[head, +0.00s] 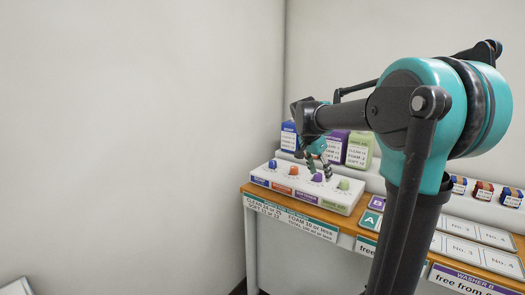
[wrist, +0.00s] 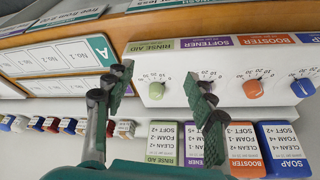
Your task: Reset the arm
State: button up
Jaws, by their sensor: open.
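My gripper (head: 318,164) is open and empty at the end of my arm, which reaches over the bench from the right. Its fingers hang over a white dosing panel (head: 330,200) with a blue knob (head: 272,164), an orange knob (head: 293,170), a purple knob (head: 317,177) and a green knob (head: 343,184). In the wrist view the two fingers (wrist: 163,82) are spread wide. The green knob (wrist: 156,90) shows between them. The right finger covers most of the purple knob. I cannot tell whether a finger touches the panel.
Labelled boxes, among them a blue box (wrist: 284,145) and an orange box (wrist: 244,150), stand behind the panel. Small coloured blocks (head: 483,190) sit on a shelf at right. Numbered cards (head: 497,262) lie on the wooden bench (head: 345,222). Pale walls rise at left and behind.

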jog(key=s+a+f+n+t+y, duration=0.1)
jog(key=s+f+n+y, duration=0.2)
jog(key=s+f+n, duration=0.8)
jog(key=s+f, duration=1.2)
jog(key=s, duration=0.3)
jog(key=shift+a+t+y, duration=0.3)
jog(key=shift+t, duration=0.1)
jog(key=shift+s+r, duration=0.1)
